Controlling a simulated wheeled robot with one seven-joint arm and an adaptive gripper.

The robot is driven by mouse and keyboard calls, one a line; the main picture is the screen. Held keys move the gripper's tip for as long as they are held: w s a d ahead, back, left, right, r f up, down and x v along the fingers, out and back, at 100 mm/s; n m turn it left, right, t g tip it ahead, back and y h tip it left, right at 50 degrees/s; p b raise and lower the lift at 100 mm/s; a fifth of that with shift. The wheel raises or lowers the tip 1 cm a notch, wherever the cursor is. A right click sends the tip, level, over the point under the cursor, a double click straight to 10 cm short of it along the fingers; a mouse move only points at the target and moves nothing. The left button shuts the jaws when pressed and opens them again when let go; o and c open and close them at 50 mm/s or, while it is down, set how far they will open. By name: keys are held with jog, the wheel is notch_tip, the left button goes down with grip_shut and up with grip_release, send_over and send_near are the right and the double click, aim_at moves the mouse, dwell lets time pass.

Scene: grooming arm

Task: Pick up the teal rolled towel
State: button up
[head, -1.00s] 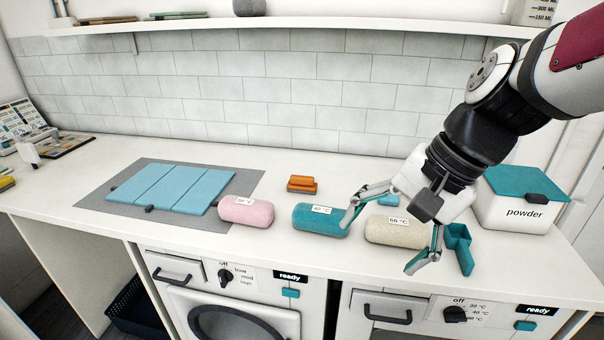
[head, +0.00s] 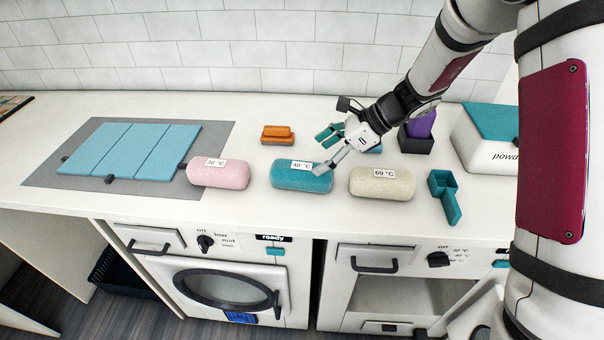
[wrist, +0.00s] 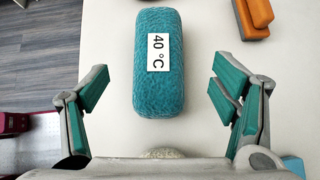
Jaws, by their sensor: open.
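The teal rolled towel (head: 302,178) lies on the white counter between a pink roll and a cream roll, with a "40 °C" label on it. In the wrist view the teal towel (wrist: 158,85) lies ahead of my gripper, centred between the lines of its two fingers. My gripper (head: 327,150) is behind and above the towel's right end in the head view. In the wrist view my gripper (wrist: 160,92) is open and empty, with a teal-padded finger on each side, apart from the towel.
A pink roll (head: 218,173) and a cream roll (head: 382,182) flank the towel. An orange block (head: 277,134) sits behind it. A teal scoop (head: 444,196) and a powder box (head: 482,140) are at right. Folded blue cloth (head: 130,150) lies on a grey mat at left.

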aim_at(292, 173)
jog(key=p+x, duration=0.1)
jog(key=x, duration=0.9)
jog(key=shift+s+a+f, duration=0.1)
jog(key=shift+a+f, duration=0.05)
jog(key=shift+a, duration=0.1)
jog(key=c, duration=1.3)
